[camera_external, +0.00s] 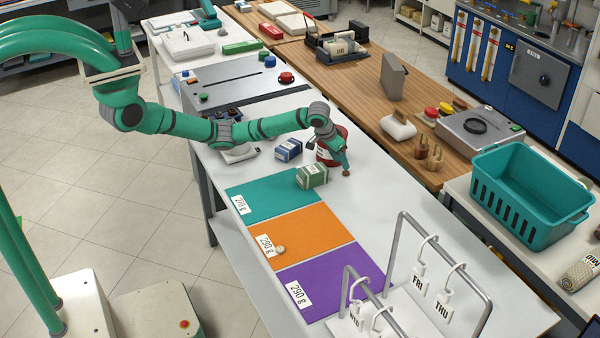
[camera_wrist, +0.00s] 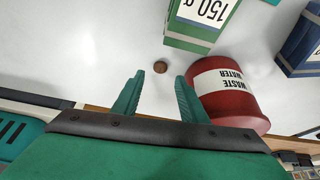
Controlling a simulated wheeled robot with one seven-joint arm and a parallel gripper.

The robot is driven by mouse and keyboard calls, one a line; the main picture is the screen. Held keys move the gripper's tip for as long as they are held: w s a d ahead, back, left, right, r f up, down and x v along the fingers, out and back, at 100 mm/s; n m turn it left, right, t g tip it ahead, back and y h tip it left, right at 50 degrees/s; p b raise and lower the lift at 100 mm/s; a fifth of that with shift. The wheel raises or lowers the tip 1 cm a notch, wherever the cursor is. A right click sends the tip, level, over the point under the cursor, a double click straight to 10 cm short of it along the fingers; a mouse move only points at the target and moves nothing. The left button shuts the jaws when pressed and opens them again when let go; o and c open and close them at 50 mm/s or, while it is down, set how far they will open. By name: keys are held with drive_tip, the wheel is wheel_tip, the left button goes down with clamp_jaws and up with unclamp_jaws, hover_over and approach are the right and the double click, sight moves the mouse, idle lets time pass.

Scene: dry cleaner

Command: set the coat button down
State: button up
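A small round brown coat button (camera_wrist: 160,67) lies on the white tabletop in the wrist view, just ahead of my fingertips and centred between them. In the external view a small brown spot at the end of my gripper (camera_external: 345,169) appears to be this button. My gripper (camera_wrist: 160,76) is open; clear gaps show between each finger and the button. Three coloured mats with weight labels lie on the table: teal (camera_external: 262,198), orange (camera_external: 318,232) and purple (camera_external: 345,272). A small pale round piece (camera_external: 280,249) sits on the orange mat.
A red waste-water container (camera_wrist: 228,98) stands close beside my right finger. A green-and-white box (camera_external: 312,176) labelled 150 (camera_wrist: 200,18) is near it, and a blue box (camera_external: 288,149) stands farther left. A metal hook rack (camera_external: 400,250) stands past the purple mat.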

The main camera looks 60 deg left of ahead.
drive_tip(key=v, duration=0.6)
drive_tip(key=shift+s+r, duration=0.2)
drive_tip(key=shift+r, duration=0.15)
